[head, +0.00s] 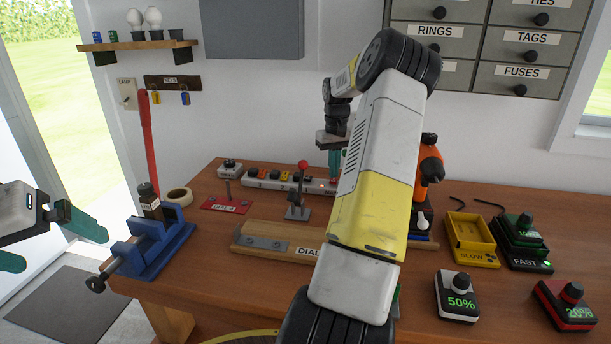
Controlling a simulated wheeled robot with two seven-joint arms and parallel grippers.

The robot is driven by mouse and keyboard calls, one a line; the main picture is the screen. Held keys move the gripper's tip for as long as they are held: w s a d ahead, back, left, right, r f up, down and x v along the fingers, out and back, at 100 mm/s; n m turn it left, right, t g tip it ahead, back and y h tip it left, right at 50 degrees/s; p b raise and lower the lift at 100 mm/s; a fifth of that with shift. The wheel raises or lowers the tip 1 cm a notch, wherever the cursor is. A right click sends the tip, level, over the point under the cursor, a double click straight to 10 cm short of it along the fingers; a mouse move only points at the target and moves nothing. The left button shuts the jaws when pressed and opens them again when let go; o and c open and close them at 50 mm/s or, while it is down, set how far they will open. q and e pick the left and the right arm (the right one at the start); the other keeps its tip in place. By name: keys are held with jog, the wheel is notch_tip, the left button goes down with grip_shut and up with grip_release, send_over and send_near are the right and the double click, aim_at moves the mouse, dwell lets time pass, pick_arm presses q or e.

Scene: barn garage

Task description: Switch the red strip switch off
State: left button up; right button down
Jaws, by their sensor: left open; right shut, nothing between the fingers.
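A white power strip (268,183) lies along the back of the wooden workbench, with several small coloured switches on top. A small red-orange spot shows near its right part, but the strip is too small and too covered to tell which switch is red or how it is set. My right gripper (335,172) is shut and empty, its teal fingertips pointing down at the strip's right end. I cannot tell whether they touch it. My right arm hides what lies behind it. My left gripper (52,243) is open and empty at the far left, off the bench.
A red-knobbed lever (298,207) stands in front of the strip. A blue vise (150,248) and tape roll (180,196) are at left. A wooden board (270,240) lies in front. An orange tool (430,165), yellow tray (470,235) and dial boxes (457,297) are at right.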

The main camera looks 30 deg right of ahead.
aim_at(333, 181)
jog(key=shift+f, duration=1.05)
dwell(0.8)
jog(key=shift+r, duration=0.1)
jog(key=shift+r, duration=3.45)
